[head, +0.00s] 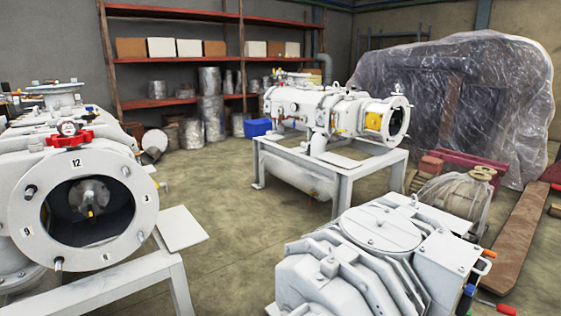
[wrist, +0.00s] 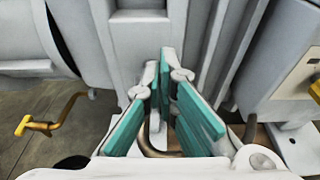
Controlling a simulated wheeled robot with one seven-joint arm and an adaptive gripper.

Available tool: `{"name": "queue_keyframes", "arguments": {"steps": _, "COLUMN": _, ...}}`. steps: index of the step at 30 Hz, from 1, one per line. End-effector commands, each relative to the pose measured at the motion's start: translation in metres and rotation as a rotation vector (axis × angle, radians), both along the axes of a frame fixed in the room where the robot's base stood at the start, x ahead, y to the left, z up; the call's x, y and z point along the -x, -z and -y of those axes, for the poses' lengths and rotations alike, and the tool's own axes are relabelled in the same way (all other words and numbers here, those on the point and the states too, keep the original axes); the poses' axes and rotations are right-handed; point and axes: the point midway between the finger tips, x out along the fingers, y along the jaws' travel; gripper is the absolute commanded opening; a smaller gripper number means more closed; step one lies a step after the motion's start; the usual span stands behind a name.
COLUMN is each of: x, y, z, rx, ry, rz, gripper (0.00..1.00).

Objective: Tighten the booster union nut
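My gripper (wrist: 165,90) shows in the wrist view, with teal pads on its fingers. The fingers are apart, with a narrow gap between them. A thin brown curved pipe (wrist: 152,145) shows in and below this gap; I cannot tell whether a finger touches it. Pale grey machine housings (wrist: 140,30) stand just beyond the fingertips. I cannot pick out the booster union nut in either view; the fingers may hide it. My gripper does not show in the head view.
In the wrist view, a yellow bent handle (wrist: 45,125) is at left. In the head view, a numbered round flange (head: 85,208) is at left, a ribbed grey machine (head: 375,255) at front right, and a pump on a stand (head: 330,110) behind. Open floor (head: 225,190) lies between them.

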Motion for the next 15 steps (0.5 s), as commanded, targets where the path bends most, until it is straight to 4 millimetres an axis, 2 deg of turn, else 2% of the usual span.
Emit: {"name": "queue_keyframes", "arguments": {"steps": 15, "x": 0.042, "y": 0.001, "z": 0.033, "rx": 0.0, "ry": 0.002, "rz": -0.001, "gripper": 0.0}}
